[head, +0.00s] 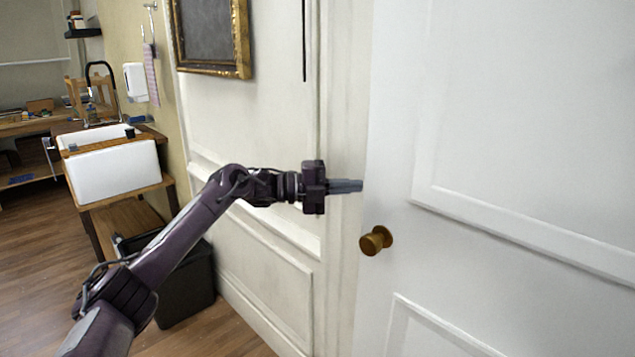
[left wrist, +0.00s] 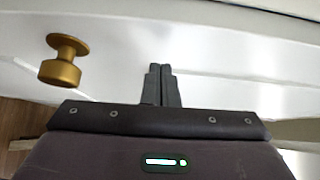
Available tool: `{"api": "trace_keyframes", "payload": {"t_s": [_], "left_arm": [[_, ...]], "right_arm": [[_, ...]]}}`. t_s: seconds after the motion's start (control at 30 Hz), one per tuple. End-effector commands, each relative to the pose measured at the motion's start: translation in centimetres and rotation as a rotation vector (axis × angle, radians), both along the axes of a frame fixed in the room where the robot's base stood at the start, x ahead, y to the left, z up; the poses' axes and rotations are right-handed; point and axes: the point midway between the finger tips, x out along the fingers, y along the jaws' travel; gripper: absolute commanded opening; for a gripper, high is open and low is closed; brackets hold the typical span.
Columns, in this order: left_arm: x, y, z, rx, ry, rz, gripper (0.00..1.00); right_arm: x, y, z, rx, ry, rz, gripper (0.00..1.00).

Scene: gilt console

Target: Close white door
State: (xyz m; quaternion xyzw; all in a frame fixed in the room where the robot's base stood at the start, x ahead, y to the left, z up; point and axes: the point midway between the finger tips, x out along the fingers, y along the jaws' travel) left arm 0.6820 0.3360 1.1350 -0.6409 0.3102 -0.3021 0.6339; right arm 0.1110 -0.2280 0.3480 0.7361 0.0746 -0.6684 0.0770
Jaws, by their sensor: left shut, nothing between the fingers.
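The white door (head: 470,130) fills the right side of the head view, with raised panels and a brass knob (head: 376,240) near its left edge. My left gripper (head: 361,186) is shut and empty, its fingertips at the door's left edge, above the knob. I cannot tell whether the fingertips touch the door. In the left wrist view the shut fingers (left wrist: 160,70) point at the white door surface (left wrist: 240,50), with the knob (left wrist: 64,60) to their left. My right gripper is in neither view.
A cream panelled wall (head: 250,120) with a gilt frame (head: 243,70) stands left of the door. A dark bin (head: 190,290) sits at the wall's foot. A white sink (head: 112,170) on a wooden stand is farther left. Wooden floor (head: 40,270) is open at the left.

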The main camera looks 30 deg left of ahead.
Motion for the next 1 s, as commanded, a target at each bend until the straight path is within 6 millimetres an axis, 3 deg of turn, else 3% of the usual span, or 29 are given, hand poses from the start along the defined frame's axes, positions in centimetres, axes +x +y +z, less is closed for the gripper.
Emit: {"api": "trace_keyframes", "payload": {"t_s": [0.23,0.5,1.0], "left_arm": [[0.0,4.0,-0.2,0.002,0.002,0.002,0.0],[-0.2,8.1,-0.2,0.003,0.003,0.004,0.0],[-0.3,10.0,-0.3,0.003,0.004,-0.001,0.0]], "right_arm": [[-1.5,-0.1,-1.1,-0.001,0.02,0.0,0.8],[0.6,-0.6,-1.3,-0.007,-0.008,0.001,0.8],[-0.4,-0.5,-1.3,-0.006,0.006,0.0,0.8]]}}
